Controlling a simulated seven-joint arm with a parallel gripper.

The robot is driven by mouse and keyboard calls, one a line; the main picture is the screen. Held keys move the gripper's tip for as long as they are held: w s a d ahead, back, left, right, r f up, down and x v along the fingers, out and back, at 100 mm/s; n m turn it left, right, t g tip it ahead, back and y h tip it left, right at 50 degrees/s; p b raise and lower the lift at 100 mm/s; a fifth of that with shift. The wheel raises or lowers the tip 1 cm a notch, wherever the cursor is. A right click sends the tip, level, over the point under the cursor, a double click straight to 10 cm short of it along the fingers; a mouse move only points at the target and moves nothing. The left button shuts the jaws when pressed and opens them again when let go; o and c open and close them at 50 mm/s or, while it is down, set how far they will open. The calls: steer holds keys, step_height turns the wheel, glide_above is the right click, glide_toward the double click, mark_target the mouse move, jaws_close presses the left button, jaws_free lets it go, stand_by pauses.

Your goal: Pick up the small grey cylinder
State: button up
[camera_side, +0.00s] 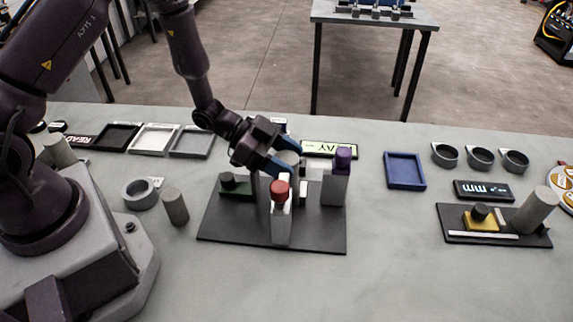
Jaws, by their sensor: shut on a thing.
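My gripper (283,157), with blue fingers, is over the dark base plate (225,225) in the middle of the table. It is shut on a small grey cylinder (289,158), whose rounded top shows between the fingers. The lower part of this cylinder is hidden, so I cannot tell whether it touches the fixture. A red-topped block (281,215) stands just in front of it. A purple-topped block (338,178) stands to the right.
Another grey cylinder (175,206) stands left of the plate near a grey ring (139,193). A third cylinder (536,210) leans on the right-hand plate (455,222). A blue tray (404,171) and several grey cups (480,158) lie at right. The front table area is clear.

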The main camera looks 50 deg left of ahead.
step_height(320, 180, up, 9)
steer(key=shift+f, duration=0.15)
steer(key=shift+a, duration=0.1)
steer(key=w+a+f+n+t+y, duration=0.1)
steer(key=a+n+t+y, duration=0.2)
steer(key=a+n+y, duration=0.55)
steer(key=a+f+n+t+y, duration=0.2)
steer(key=a+n+y, duration=0.3)
steer(key=a, duration=0.7)
steer(key=s+a+n+g+y, duration=1)
steer(key=s+a+n, duration=0.3)
steer(key=s+a, duration=0.35)
steer(key=shift+n, duration=0.25)
steer(key=shift+s+d+f, duration=0.1)
steer(key=shift+f, duration=1.6)
steer(key=shift+s+f, duration=0.1)
steer(key=shift+f, duration=1.6)
steer(key=shift+f, duration=0.1)
